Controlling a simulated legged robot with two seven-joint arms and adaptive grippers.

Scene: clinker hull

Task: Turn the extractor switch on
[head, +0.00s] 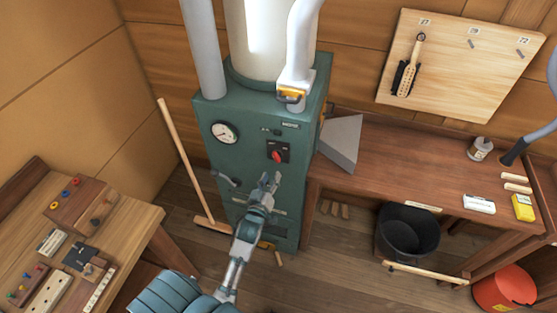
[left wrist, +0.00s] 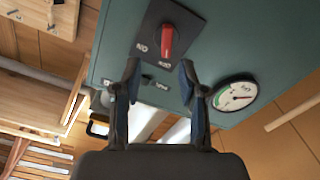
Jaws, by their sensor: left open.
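The extractor switch is a red knob (head: 278,156) on a dark plate, on the front of the green cabinet (head: 225,165). In the left wrist view the red knob (left wrist: 168,40) stands about upright in the picture. My left gripper (head: 270,180) is in front of the cabinet, just below the switch in the head view. Its two fingers (left wrist: 160,76) are spread, with nothing between them, and the knob lies beyond their tips, apart from them. My right gripper is in neither view.
A round gauge (head: 225,132) and a small lever (head: 227,178) are on the cabinet. A broom (head: 182,155) leans at its left. A grey wedge-shaped piece (head: 341,142) stands at its right, by the workbench (head: 410,170). A black bucket (head: 407,232) is below the bench.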

